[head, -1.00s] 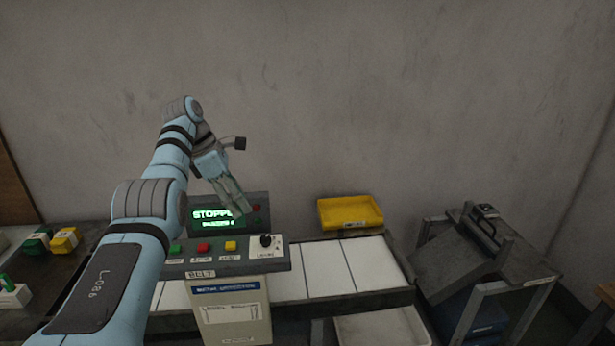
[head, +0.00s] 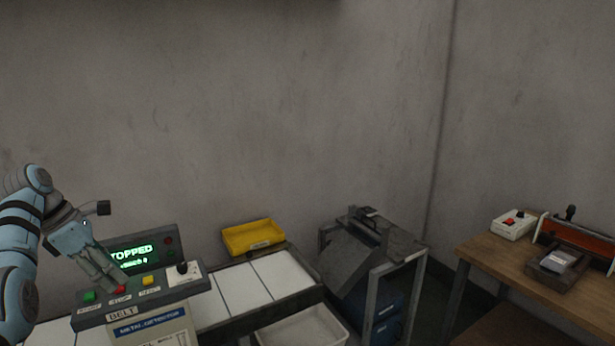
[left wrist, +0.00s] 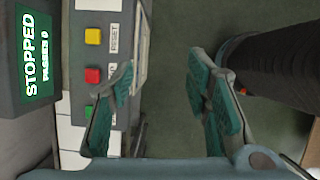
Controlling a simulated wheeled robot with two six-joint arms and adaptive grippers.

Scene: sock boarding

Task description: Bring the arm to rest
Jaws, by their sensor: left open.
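My left gripper (head: 114,282) is in front of the belt control panel (head: 112,312), its fingers pointing down toward the panel's buttons in the head view. In the left wrist view the two fingers (left wrist: 165,100) are spread with nothing between them. The gripper is open and empty. In that view the red button (left wrist: 93,75) lies just left of the left finger, and I cannot tell whether they touch. The screen (left wrist: 36,55) reads STOPPED. My right gripper is in neither view.
A yellow tray (head: 253,238) sits behind the white belt (head: 236,290). A white bin (head: 300,330) is below the belt. A metal stand (head: 372,262) is right of it. A wooden table (head: 505,265) with a white button box (head: 513,224) stands at the right.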

